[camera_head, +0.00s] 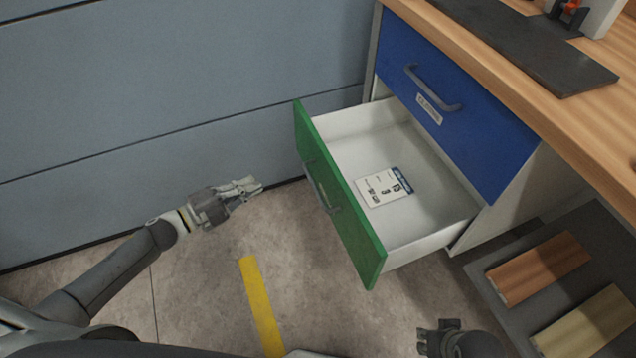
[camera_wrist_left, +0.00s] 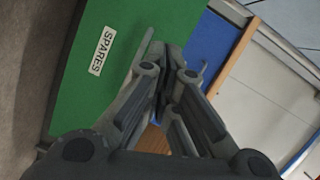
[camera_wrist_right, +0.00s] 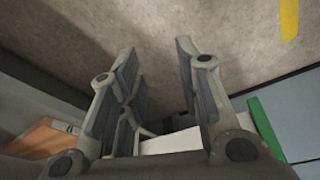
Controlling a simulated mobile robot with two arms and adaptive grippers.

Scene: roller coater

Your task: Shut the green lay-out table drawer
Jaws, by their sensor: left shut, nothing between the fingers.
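The green drawer (camera_head: 342,201) is pulled well out of the lay-out table, below a blue drawer (camera_head: 440,98). Its white inside is visible, with a printed card (camera_head: 384,187) lying in it. A grey bar handle (camera_head: 319,186) is on its green front. My left gripper (camera_head: 252,186) is shut and empty, to the left of the green front and apart from it in the head view. In the left wrist view the green front (camera_wrist_left: 75,75) with a "SPARES" label lies beyond the fingers. My right gripper (camera_wrist_right: 158,50) is open and empty; in the head view it is low, at the bottom edge.
A wooden worktop (camera_head: 500,65) with a dark mat (camera_head: 530,45) is above the drawers. A grey shelf (camera_head: 500,325) at lower right holds two boards (camera_head: 540,266). A grey panelled wall (camera_head: 180,90) stands at the left. The floor before the drawer is clear, with a yellow stripe (camera_head: 262,305).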

